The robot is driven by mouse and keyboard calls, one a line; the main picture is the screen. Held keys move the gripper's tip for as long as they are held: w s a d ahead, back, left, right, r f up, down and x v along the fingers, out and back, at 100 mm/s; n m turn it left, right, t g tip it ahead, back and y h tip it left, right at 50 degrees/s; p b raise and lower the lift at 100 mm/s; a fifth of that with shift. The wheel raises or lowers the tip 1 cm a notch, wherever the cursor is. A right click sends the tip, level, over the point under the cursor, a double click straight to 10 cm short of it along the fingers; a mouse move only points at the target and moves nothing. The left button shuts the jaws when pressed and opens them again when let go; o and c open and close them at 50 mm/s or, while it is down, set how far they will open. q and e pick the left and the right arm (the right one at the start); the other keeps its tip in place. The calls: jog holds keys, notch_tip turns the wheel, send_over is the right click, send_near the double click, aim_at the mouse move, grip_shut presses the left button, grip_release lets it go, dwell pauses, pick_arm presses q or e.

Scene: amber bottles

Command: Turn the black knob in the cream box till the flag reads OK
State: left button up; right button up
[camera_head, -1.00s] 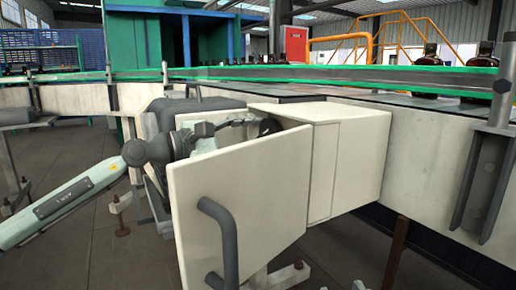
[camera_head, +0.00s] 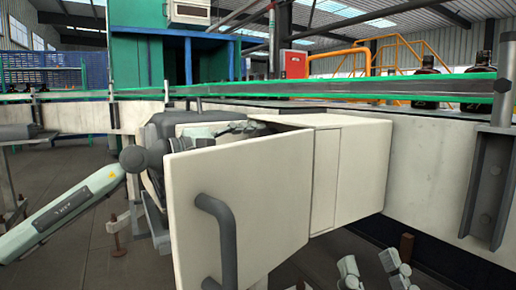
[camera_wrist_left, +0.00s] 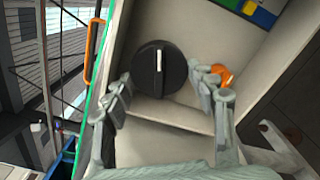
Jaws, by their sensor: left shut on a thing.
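The cream box (camera_head: 348,170) stands on the side of the line with its door (camera_head: 240,200) swung open toward me. In the left wrist view the black knob (camera_wrist_left: 148,66) shows inside the box (camera_wrist_left: 205,35), its white mark pointing up in the picture. My left gripper (camera_wrist_left: 161,78) is shut on the knob, one finger on each side. In the head view my left gripper (camera_head: 232,130) is mostly hidden behind the door. My right gripper (camera_head: 375,272) is at the bottom edge, fingers apart and empty. I cannot make out a flag reading.
An orange round part (camera_wrist_left: 222,76) sits beside the knob, next to a finger. A blue, green and yellow panel (camera_wrist_left: 255,10) is at the top of the wrist view. The door's grey handle (camera_head: 222,235) sticks out toward me. Dark bottles (camera_head: 427,85) stand on the conveyor.

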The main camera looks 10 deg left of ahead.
pick_arm(q)
jog(key=o, duration=0.9)
jog(key=v, duration=1.2)
